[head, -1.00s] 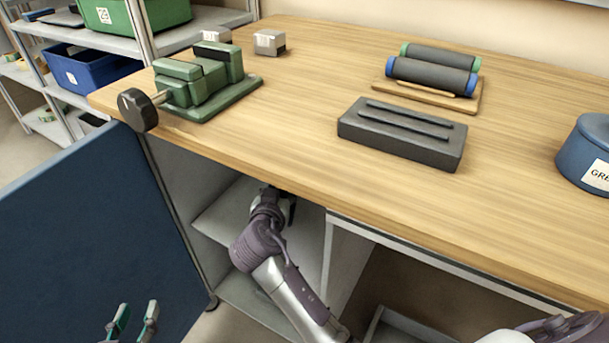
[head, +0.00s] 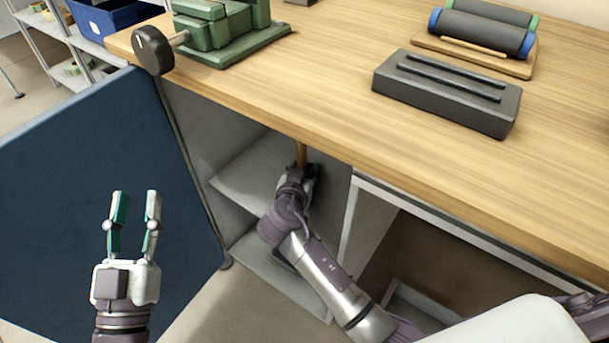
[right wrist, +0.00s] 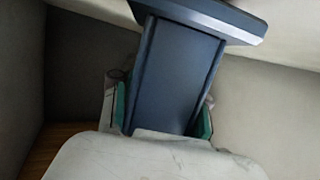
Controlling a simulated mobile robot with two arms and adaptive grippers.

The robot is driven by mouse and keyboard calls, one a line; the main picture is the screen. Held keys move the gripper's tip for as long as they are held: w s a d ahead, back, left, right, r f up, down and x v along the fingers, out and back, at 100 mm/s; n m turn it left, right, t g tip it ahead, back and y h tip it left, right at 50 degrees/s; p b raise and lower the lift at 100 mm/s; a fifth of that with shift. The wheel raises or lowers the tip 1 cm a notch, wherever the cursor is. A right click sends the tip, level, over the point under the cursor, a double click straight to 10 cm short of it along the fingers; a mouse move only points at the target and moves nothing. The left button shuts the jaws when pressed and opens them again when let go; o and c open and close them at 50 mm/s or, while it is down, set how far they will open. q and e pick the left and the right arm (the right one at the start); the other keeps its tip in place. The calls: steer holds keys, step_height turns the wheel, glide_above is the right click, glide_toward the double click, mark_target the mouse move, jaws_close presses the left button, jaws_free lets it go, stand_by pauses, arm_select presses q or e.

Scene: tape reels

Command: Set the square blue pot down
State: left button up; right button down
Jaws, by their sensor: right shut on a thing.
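The square blue pot (right wrist: 178,72) fills the middle of the right wrist view, with its wide flat rim at the top. My right gripper (right wrist: 163,112) is shut on it, with teal finger pads at both sides. In the head view my right gripper (head: 300,174) is inside the open cupboard under the bench, by the upper shelf; the pot cannot be made out there. I cannot tell whether the pot touches a shelf. My left gripper (head: 137,208) is open and empty in front of the blue cupboard door.
The cupboard shelf (head: 248,170) lies under the wooden bench top (head: 330,95). The open blue door (head: 60,170) stands at the left. On the bench are a green vise (head: 225,35), a dark slotted block (head: 445,92) and rollers on a wooden base (head: 480,35).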

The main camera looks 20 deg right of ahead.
steer(key=shift+f, duration=0.45)
arm_select(q)
steer(key=shift+s+r+t, duration=0.4)
steer(key=shift+r+t, duration=0.3)
steer(key=shift+r, duration=0.15)
arm_select(e)
steer(key=shift+f, duration=0.1)
arm_select(q)
steer(key=shift+s+r+h, duration=0.2)
steer(key=shift+r+h, duration=0.05)
steer(key=shift+h, duration=0.05)
arm_select(e)
steer(key=shift+f, duration=0.1)
steer(key=c, duration=0.6)
jaws_free()
arm_select(q)
steer(key=shift+t, duration=0.3)
arm_select(e)
steer(key=shift+o, duration=0.2)
